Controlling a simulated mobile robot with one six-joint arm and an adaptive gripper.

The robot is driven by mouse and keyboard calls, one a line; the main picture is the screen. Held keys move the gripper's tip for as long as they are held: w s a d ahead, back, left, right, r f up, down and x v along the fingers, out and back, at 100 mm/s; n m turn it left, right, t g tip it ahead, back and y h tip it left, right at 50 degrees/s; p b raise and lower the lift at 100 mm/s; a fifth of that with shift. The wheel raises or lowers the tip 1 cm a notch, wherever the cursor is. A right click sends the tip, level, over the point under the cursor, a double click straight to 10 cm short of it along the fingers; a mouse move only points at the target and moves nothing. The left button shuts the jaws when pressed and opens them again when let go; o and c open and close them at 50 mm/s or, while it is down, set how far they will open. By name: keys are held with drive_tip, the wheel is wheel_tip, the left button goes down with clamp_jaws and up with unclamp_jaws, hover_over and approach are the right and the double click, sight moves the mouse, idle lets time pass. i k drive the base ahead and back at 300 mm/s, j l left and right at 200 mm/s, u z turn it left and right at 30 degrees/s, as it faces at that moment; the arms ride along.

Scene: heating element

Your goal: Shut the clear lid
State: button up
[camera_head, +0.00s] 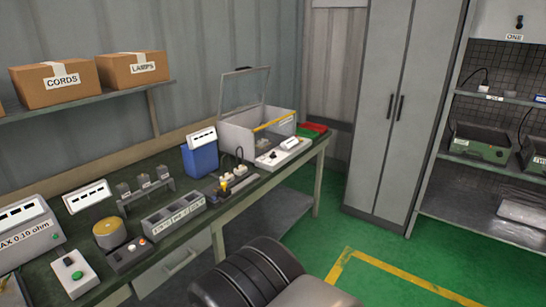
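The clear lid (246,88) stands raised, tilted up along the back of a light grey box (237,137) at the far end of the workbench. It is see-through with a pale frame, and a small dark piece shows at its top edge. The box is open at the top, and a yellow bar (274,121) runs along its right side. Most of the inside of the box is hidden by its walls. My gripper is not in view. Only a dark ribbed part of my own body shows at the bottom, well apart from the lid.
In front of the box stand a white switch panel (283,152) and a row of plugs (232,182). A blue container (200,157) is left of the box, and red and green trays (312,130) are right of it. A shelf with cartons (134,68) overhangs the bench's left. Green floor lies open at right.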

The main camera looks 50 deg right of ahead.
sight(242, 89)
drive_tip(key=i+l+z, duration=0.2)
drive_tip(key=l, duration=0.25)
drive_tip(key=l+z, duration=0.15)
drive_tip(key=l, duration=0.25)
drive_tip(key=i+l+z, duration=0.2)
drive_tip(key=l, duration=0.2)
drive_tip(key=i+l+z, duration=0.2)
drive_tip(key=l, duration=0.15)
